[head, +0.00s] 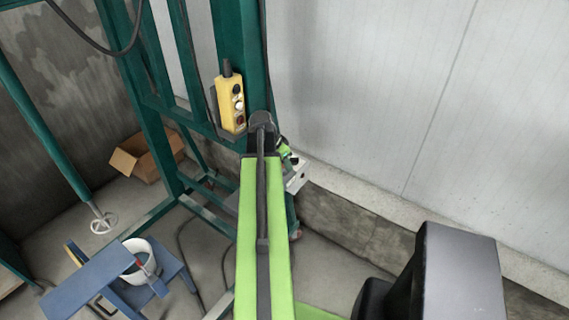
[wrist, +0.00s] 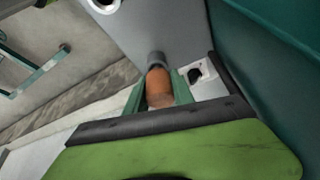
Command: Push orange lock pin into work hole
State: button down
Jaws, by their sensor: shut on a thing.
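In the wrist view, the orange lock pin (wrist: 159,88) has a dark grey end pointing at a grey metal plate (wrist: 172,28). My gripper (wrist: 160,98) is shut on the pin, with a green finger on each side of it. I cannot tell whether the pin's grey end touches the plate or sits in a hole. A dark hole (wrist: 195,75) shows in a pale part just right of the pin. Another round hole (wrist: 104,4) shows at the top left. In the head view, my gripper (head: 289,156) is small beside a pale metal bracket (head: 298,178), and the pin cannot be made out.
A green steel frame (head: 150,130) with a yellow button box (head: 231,104) stands left of my arm. A low concrete ledge (head: 345,215) runs along the pale wall. A cardboard box (head: 146,157) and a blue stand (head: 90,283) with a white bucket (head: 139,262) are at left.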

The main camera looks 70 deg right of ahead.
jog(key=shift+f+b, duration=0.65)
jog(key=shift+f, duration=0.1)
jog(key=c, duration=1)
grip_release()
jog(key=shift+r, duration=0.1)
jog(key=p+v, duration=1.1)
jog(key=v, duration=0.1)
jog(key=shift+d, duration=0.1)
